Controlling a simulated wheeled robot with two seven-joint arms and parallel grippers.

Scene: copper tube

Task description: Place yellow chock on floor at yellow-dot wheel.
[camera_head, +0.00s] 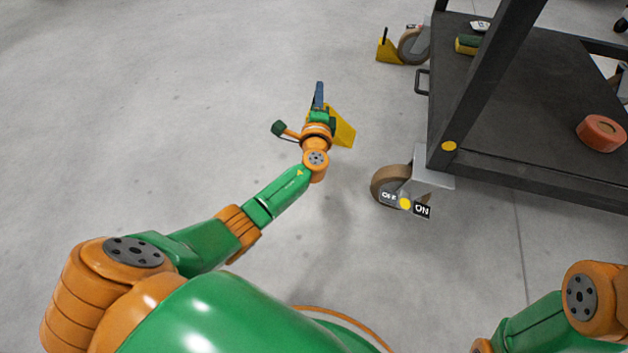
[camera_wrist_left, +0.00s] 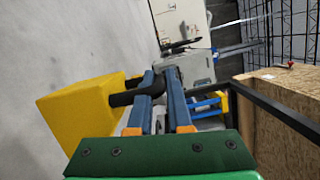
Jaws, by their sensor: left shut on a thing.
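The yellow chock (camera_head: 343,128) is in my left gripper (camera_head: 319,92), up in front of the cart and to the upper left of the near wheel. In the left wrist view the chock (camera_wrist_left: 70,118) hangs to the left of the blue fingers (camera_wrist_left: 160,95), which are shut on its black handle (camera_wrist_left: 122,98). The near caster wheel (camera_head: 384,184) has a yellow dot (camera_head: 405,203) beside OFF and ON labels. The chock is apart from this wheel. Of my right arm only a part shows at the lower right; its gripper is out of view.
The dark cart (camera_head: 530,178) fills the right, with another yellow dot (camera_head: 449,146) on its corner. A second yellow chock (camera_head: 388,50) stands by the far wheel (camera_head: 412,46). An orange roll (camera_head: 602,133) lies on the cart's deck.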

